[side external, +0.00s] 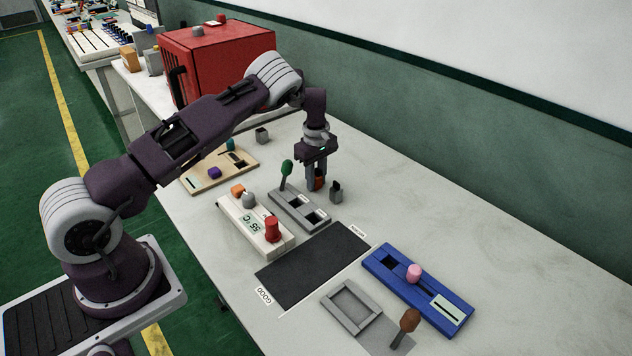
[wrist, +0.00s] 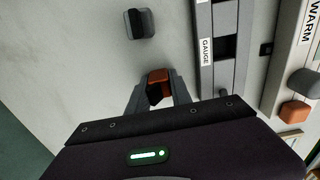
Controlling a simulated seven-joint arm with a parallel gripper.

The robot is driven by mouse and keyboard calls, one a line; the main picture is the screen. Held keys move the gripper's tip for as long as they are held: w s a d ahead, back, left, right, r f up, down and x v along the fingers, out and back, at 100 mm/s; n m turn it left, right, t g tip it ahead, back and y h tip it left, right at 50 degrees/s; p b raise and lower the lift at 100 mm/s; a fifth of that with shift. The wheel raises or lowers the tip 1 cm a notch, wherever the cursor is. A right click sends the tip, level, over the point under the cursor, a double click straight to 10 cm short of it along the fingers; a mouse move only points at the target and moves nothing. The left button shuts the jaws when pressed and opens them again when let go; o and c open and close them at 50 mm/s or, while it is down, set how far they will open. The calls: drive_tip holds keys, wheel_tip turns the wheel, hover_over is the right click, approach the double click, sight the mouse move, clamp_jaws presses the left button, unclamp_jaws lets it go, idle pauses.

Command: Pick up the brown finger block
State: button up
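A small rust-brown block with a dark side, which matches the brown finger block (wrist: 159,77), stands on the pale bench between the two fingers of my gripper (wrist: 157,92). In the side external view the block (side external: 319,183) shows low between the fingers of my gripper (side external: 317,180), which points down. The fingers lie close along both sides of the block. I cannot tell whether both touch it. The fingers and the block's dark side hide its lower part.
A grey block (side external: 336,191) stands close to the right of the gripper; the wrist view shows a dark grey block (wrist: 139,23) ahead. A grey gauge fixture (side external: 293,211) with a green knob (side external: 287,167) stands to the left.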

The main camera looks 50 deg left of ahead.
clamp_jaws()
